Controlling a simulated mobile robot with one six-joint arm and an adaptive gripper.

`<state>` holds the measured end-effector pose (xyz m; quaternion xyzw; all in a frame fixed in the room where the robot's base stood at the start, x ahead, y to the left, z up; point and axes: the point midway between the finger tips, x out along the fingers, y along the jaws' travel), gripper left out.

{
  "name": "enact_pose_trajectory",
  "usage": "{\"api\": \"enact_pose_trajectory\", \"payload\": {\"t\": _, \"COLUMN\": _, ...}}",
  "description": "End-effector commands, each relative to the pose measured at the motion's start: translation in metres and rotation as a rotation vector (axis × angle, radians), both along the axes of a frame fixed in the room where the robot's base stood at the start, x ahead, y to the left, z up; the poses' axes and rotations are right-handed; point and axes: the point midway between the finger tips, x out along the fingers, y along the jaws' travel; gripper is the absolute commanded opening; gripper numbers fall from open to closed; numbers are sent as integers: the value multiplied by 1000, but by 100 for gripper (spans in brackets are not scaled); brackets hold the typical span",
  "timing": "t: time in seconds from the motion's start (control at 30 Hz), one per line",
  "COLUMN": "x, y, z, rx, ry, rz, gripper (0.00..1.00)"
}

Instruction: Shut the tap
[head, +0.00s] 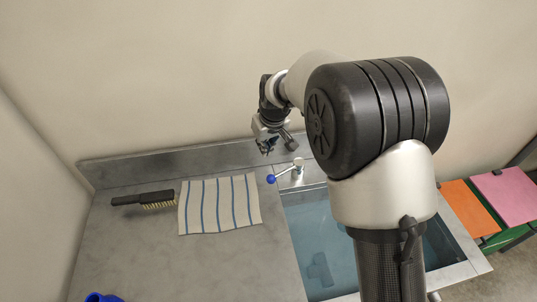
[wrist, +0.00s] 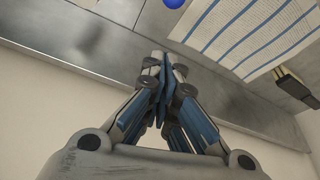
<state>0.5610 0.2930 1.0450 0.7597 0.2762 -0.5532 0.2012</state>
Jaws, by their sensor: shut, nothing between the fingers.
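The tap (head: 298,164) stands at the back edge of the sink, with a lever ending in a blue ball (head: 271,179) that points left and forward. The blue ball also shows at the top edge of the wrist view (wrist: 174,3). My gripper (head: 268,150) is above and behind the blue ball, near the back wall, apart from it. In the wrist view its fingers (wrist: 160,62) are shut together with nothing between them. My arm hides part of the sink. I cannot tell whether water runs from the spout.
The sink (head: 300,222) holds bluish water and a dark object under it. A striped cloth (head: 220,205) and a black-handled brush (head: 143,199) lie on the counter to the left. A blue item (head: 103,298) is at the front left. Orange (head: 468,208) and pink (head: 507,196) panels are at right.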

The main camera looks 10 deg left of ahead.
Motion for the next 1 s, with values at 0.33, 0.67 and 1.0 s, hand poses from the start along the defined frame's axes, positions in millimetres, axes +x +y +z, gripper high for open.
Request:
{"api": "enact_pose_trajectory", "payload": {"t": 0.33, "x": 11, "y": 10, "z": -54, "rx": -2, "ry": 3, "rz": 2, "gripper": 0}}
{"api": "enact_pose_trajectory", "payload": {"t": 0.67, "x": 12, "y": 10, "z": -93, "rx": 1, "ry": -1, "rz": 0, "gripper": 0}}
{"api": "enact_pose_trajectory", "payload": {"t": 1.0, "x": -7, "y": -6, "z": -88, "rx": -1, "ry": 1, "rz": 0, "gripper": 0}}
